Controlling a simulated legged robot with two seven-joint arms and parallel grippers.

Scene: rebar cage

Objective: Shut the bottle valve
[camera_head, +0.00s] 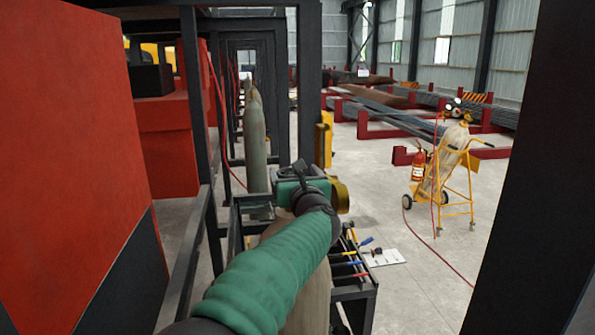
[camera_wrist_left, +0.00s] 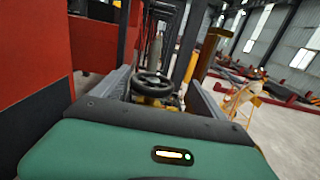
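The bottle valve has a dark round handwheel (camera_wrist_left: 155,82) on a brass-yellow body; both show in the left wrist view, between my fingers. In the head view, a yellow part of the valve (camera_head: 341,196) shows just right of my left gripper (camera_head: 308,174). The pale bottle (camera_head: 312,290) stands below, largely hidden by my green-sleeved left arm. In the wrist view my left gripper (camera_wrist_left: 158,88) is open, one grey finger on each side of the handwheel. Whether they touch it cannot be told. My right gripper is not in view.
Dark frame posts (camera_head: 309,85) and a red cabinet (camera_head: 70,130) stand close on the left. A tool bench (camera_head: 355,292) lies right of the bottle. A grey-green cylinder (camera_head: 255,145) stands behind. A yellow bottle cart (camera_head: 457,180) is farther right, with open floor around it.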

